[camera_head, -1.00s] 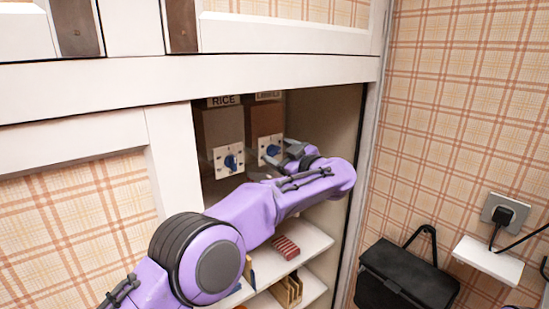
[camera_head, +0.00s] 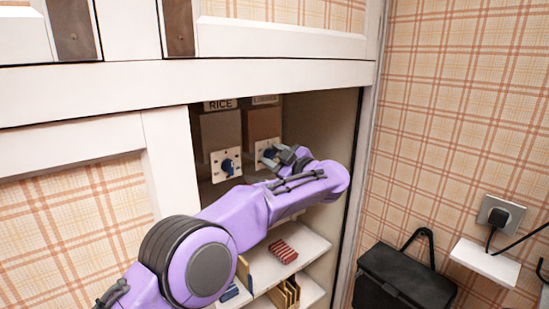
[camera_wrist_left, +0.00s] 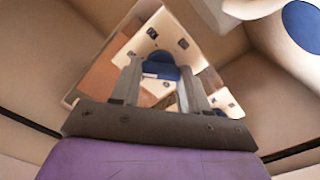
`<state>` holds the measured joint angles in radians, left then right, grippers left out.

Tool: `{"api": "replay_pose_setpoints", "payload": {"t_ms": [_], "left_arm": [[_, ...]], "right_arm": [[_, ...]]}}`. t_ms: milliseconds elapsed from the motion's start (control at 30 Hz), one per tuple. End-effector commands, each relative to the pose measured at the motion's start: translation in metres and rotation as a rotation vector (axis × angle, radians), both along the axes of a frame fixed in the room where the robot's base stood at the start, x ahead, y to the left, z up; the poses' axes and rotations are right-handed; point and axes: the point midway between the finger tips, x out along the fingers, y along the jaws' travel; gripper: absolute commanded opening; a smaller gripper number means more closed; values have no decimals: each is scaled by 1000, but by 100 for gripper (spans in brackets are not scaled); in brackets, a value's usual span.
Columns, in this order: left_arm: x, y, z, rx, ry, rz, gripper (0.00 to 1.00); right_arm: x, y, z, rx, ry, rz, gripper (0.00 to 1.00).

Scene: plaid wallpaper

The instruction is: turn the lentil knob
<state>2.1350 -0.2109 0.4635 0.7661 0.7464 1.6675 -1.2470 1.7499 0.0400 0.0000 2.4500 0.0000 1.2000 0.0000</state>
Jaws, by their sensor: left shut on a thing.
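The lentil knob (camera_head: 269,153) is blue and sits on a white plate at the front of the brown lentil dispenser (camera_head: 264,124), whose label is only partly readable. In the left wrist view the blue knob (camera_wrist_left: 162,67) is between my two grey fingers. My left gripper (camera_head: 280,156) is shut on this knob and partly hides it and its plate in the head view. The rice dispenser (camera_head: 221,130), labelled RICE, is to the left with its own blue knob (camera_head: 228,166). My right gripper is not in view.
The dispensers stand inside a white cupboard (camera_head: 170,85), with its side wall close to the right of my left arm. Lower shelves hold a red striped item (camera_head: 283,252) and several small upright items. A black box (camera_head: 405,277) is at the right.

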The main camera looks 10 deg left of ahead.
Motion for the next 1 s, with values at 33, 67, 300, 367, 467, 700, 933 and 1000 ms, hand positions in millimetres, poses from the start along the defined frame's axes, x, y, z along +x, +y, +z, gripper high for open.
{"api": "replay_pose_setpoints", "payload": {"t_ms": [33, 67, 300, 367, 467, 700, 933, 1000], "left_arm": [[0, -1, -3, -25, -26, 0, 14], [0, -1, -3, -42, -46, -1, 14], [-1, 0, -5, -180, -226, 0, 14], [-1, 0, -5, -217, -270, 0, 14], [-1, 0, -6, -274, -344, 0, 14], [-1, 0, -7, -405, -511, -1, 14], [-1, 0, -7, -500, -633, -1, 14], [-1, 0, -7, -522, -662, -2, 14]], "right_arm": [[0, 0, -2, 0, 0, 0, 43], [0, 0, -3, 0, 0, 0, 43], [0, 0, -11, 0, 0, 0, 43], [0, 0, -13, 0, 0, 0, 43], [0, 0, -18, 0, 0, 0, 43], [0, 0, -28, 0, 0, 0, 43], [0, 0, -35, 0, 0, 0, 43], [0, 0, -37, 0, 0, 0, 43]]}}
